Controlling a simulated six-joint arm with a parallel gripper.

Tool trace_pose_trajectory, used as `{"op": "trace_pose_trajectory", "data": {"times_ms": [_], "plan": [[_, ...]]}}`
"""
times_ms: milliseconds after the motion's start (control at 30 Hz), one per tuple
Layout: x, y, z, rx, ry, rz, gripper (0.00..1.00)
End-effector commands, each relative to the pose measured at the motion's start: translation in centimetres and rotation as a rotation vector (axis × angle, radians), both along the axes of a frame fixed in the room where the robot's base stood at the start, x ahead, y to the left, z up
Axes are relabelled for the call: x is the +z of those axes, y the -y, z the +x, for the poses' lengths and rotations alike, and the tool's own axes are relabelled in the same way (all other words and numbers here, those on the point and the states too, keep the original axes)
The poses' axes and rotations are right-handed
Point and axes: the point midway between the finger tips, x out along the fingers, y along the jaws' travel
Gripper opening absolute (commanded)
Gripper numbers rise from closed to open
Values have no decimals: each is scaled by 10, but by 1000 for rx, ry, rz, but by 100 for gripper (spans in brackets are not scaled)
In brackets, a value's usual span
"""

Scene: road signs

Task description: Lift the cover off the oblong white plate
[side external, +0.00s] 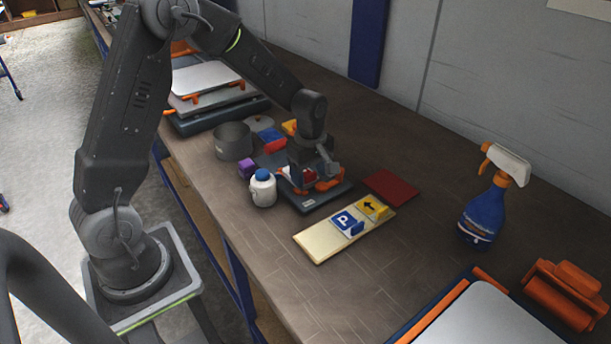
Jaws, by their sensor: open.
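My gripper (312,180) points down over a small dark tray-like base (325,198) with orange clips; it is open. Something red and white (296,176) shows at the jaws, mostly hidden by them; I cannot tell whether it is the cover or the white plate. To the right of the base lies an oblong cream board (311,243). On it are a blue tile with a white P (346,222) and a yellow tile with a black arrow (372,208). The jaws are clear of this board.
A white bottle with blue cap (263,190) stands close left of the base, near a grey pot (233,141) and purple block (246,168). A dark red sheet (390,187) lies right. A blue spray bottle (485,211) stands farther right. The table between is clear.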

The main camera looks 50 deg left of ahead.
Motion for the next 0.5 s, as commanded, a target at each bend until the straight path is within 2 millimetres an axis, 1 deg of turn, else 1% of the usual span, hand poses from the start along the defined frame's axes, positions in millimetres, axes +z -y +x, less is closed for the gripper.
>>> {"op": "trace_pose_trajectory", "data": {"times_ms": [100,300,500], "plan": [[-5,0,0,0,-1,-1,66],[-5,0,0,0,0,0,65],[-5,0,0,0,0,0,46]]}}
